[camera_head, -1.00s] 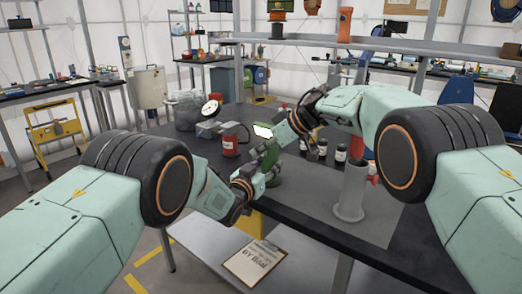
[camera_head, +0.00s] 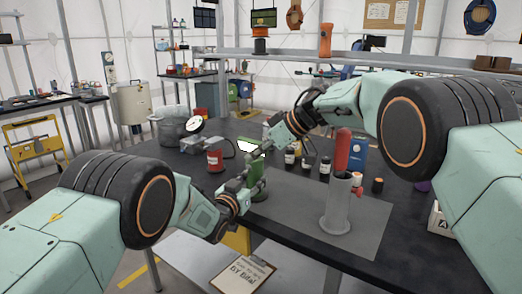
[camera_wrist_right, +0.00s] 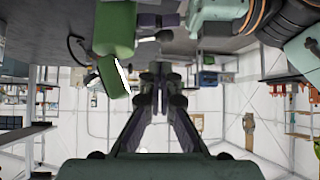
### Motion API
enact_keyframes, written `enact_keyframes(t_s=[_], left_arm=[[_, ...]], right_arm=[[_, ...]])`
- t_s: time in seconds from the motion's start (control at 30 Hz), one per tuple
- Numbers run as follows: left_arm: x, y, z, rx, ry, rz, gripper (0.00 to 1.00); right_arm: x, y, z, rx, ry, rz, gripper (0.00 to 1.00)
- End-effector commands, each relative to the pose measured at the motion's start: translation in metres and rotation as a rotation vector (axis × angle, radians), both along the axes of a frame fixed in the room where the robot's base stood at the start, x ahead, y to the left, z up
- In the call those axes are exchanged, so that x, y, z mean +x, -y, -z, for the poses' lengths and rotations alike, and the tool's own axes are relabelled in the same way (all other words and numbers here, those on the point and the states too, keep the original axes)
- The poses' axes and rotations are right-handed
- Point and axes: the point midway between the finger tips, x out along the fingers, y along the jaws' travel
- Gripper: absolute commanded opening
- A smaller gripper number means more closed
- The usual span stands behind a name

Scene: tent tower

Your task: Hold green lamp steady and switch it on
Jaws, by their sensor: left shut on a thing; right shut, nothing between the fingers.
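The green lamp (camera_head: 258,180) stands upright on the grey mat (camera_head: 300,222), its pale white face (camera_head: 247,146) tilted toward me. I cannot tell if the face is lit. My left gripper (camera_head: 246,186) is shut on the lamp's body from the left and partly covers it. My right gripper (camera_head: 268,146) is shut and empty, close beside the lamp's head on its right. In the right wrist view, upside down, the shut fingertips (camera_wrist_right: 160,73) are apart from the lamp's head (camera_wrist_right: 113,77). The switch cannot be made out.
A red can (camera_head: 215,160) and a round dial gauge (camera_head: 194,125) stand left of the lamp. A grey cylinder (camera_head: 340,198) and a red cylinder (camera_head: 342,150) stand to the right. A clipboard (camera_head: 243,272) lies below.

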Motion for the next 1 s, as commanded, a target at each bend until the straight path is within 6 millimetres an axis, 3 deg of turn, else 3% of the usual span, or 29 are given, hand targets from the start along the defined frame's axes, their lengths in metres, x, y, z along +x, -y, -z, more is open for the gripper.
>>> enact_keyframes(t_s=[0.17,0.37,0.47,0.7,1.0], left_arm=[[0.000,0.000,0.001,0.000,-0.001,0.000,0.00],[0.000,0.000,0.001,0.000,-0.001,0.001,0.00],[0.000,0.000,0.001,0.000,-0.001,0.001,0.00],[0.000,0.000,0.001,0.000,-0.001,0.001,0.00],[0.000,0.000,0.001,0.000,-0.001,0.001,0.00]], right_arm=[[-0.006,0.013,-0.013,0.000,-0.001,0.001,0.00],[-0.012,0.011,-0.014,0.039,-0.026,0.010,0.15],[-0.020,0.002,-0.013,0.122,-0.078,0.036,0.24],[-0.042,-0.020,-0.012,0.416,-0.264,0.168,0.24],[-0.056,-0.018,0.000,0.773,-0.510,0.433,0.24]])
